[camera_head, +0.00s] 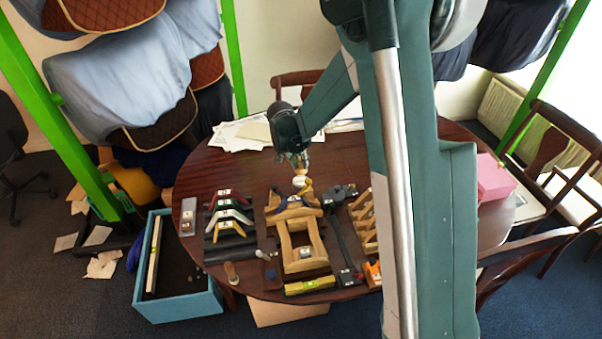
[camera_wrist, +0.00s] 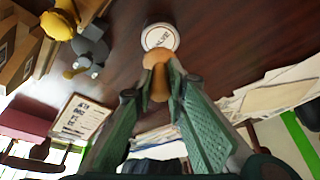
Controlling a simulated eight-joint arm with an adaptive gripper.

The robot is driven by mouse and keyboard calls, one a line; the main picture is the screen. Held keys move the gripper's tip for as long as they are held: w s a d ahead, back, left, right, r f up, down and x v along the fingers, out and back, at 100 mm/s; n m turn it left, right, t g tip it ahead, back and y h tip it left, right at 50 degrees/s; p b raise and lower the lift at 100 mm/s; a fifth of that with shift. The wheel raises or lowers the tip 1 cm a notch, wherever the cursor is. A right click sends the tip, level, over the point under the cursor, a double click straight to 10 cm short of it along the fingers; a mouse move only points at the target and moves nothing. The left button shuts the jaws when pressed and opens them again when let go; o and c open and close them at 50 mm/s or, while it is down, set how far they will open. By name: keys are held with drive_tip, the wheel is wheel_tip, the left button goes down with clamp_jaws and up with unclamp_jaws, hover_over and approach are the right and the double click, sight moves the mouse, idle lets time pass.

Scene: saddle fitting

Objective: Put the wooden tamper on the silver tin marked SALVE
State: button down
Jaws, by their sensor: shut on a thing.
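My gripper (camera_wrist: 158,82) is shut on the wooden tamper (camera_wrist: 157,60), a tan rounded piece between the fingertips in the wrist view. The silver tin (camera_wrist: 160,37), round with a white lid marked SALVE, stands on the table just beyond it. The tamper's far end overlaps the tin's near edge in the picture; I cannot tell whether they touch. In the head view, my gripper (camera_head: 295,157) points down at the table's back half. The tamper (camera_head: 300,170) shows small below it, close above the tin (camera_head: 299,181). The fingers partly hide the tamper.
A wooden saddle frame (camera_head: 300,248) stands in front of the tin. Dark and coloured angled pieces (camera_head: 229,217) lie left of it, and dark tools (camera_head: 342,225) lie right. Papers (camera_head: 240,133) cover the back edge. A blue crate (camera_head: 178,302) stands on the floor at left.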

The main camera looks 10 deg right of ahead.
sight(300, 169)
drive_tip(key=shift+f, duration=0.6)
drive_tip(key=shift+f+b, duration=0.3)
drive_tip(key=shift+f, duration=1.6)
drive_tip(key=shift+f, duration=0.15)
drive_tip(key=c, duration=2.3)
unclamp_jaws()
drive_tip(key=shift+p+v, duration=0.7)
drive_tip(key=shift+v, duration=5.5)
drive_tip(key=shift+d, duration=0.1)
